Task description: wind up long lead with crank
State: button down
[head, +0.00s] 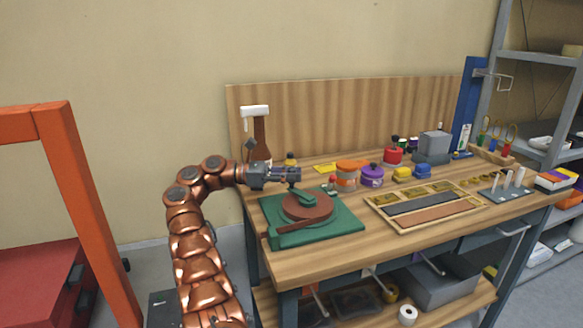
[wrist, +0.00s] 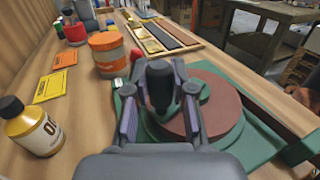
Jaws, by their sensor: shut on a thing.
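The winder is a reddish-brown disc (head: 306,205) on a green base (head: 342,221) at the near left of the workbench. A green crank arm (head: 304,198) lies across the top of the disc. My gripper (head: 297,174) is above the back left part of the disc. In the wrist view, my gripper (wrist: 160,95) is shut on the dark upright crank knob (wrist: 160,86), with one finger on each side. The disc (wrist: 205,103) lies just beyond the knob to the right. I cannot make out the long lead in either view.
An orange-labelled jar (wrist: 105,54) and a bottle (wrist: 33,126) stand to the left in the wrist view. A compartment tray (head: 425,204) sits right of the winder. The bench front (head: 400,240) is clear.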

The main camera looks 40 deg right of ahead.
jog(key=shift+f, duration=0.1)
dwell(0.4)
jog(key=c, duration=0.9)
grip_release()
jog(key=shift+c, duration=0.2)
jog(key=shift+a+f+b, duration=0.1)
jog(key=shift+f+b, duration=0.1)
jog(key=shift+b, duration=1.5)
jog(key=t+b, duration=0.1)
jog(key=b, duration=0.2)
jog(key=n+t+h+b, duration=0.1)
jog(key=b, duration=0.2)
jog(key=shift+a+h, duration=0.3)
jog(key=n+t+b, duration=0.1)
jog(key=b, duration=0.3)
jog(key=shift+s+a+h+b, duration=0.15)
jog(key=shift+a+h+b, duration=0.05)
jog(key=shift+h+b, duration=0.15)
